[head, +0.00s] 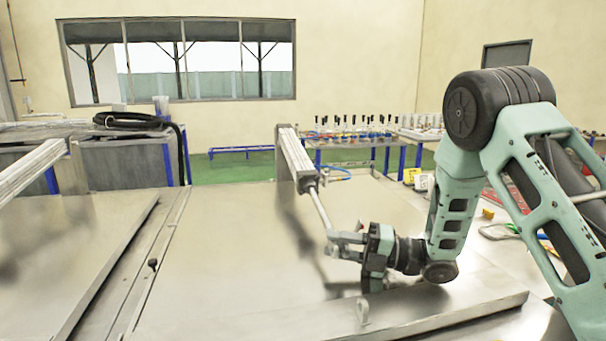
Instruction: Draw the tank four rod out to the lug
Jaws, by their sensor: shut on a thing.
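A grey pneumatic cylinder (297,153) points down towards me from its bracket near the back of the steel lid. Its thin bright rod (321,209) sticks out of the near end and slopes down to the right. My gripper (340,242) comes in from the right and is shut on the rod's near end. The jaws hide the rod's tip. A small pale upright lug (362,310) stands near the front edge of the lid, below and slightly right of my gripper, apart from the rod end.
The broad steel lid (230,270) is mostly bare. A second cylinder (30,168) lies at the left, over another lid. A raised seam with a small black knob (153,264) runs between the lids. Hoses and tools (500,231) lie at the right, behind my arm.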

